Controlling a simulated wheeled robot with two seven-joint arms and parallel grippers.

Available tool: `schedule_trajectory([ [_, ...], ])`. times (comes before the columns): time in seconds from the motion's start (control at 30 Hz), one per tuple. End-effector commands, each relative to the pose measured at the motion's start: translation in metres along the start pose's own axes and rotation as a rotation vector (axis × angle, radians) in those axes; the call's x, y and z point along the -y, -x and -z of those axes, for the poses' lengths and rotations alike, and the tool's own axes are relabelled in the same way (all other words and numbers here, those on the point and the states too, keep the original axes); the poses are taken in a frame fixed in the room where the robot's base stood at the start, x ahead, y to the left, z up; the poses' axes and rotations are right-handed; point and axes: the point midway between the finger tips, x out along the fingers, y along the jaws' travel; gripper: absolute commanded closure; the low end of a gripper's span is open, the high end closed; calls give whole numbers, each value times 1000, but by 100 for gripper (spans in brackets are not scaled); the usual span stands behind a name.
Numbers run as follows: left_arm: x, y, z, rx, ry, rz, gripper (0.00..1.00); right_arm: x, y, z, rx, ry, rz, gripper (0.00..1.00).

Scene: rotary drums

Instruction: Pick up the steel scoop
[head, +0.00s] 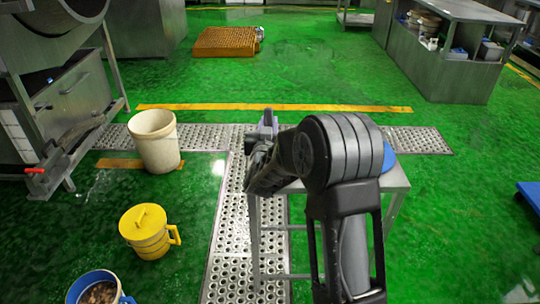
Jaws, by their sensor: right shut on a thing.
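My right arm reaches forward over a small grey metal table. Its gripper (262,148) is at the table's left side, seen from behind and partly hidden by my own wrist. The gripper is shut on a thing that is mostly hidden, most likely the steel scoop. A small grey-purple piece stands up at the jaws, but I cannot tell whether it is scoop or finger. No other scoop shows. My left gripper is not in view.
The small table (398,181) bears a blue round thing (389,158), partly behind my arm. A cream bucket (155,142), a yellow lidded pail (146,232) and a blue bucket (98,287) stand left. A steel drum machine (72,95) is far left.

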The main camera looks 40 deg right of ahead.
Motion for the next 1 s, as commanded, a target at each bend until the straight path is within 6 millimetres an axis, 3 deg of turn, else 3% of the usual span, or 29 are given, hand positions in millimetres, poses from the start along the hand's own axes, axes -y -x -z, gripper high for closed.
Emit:
schedule_trajectory([
  [0.17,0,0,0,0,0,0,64,0,0,0,0,0,0,100],
  [1.0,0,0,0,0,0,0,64,0,0,0,0,0,0,100],
])
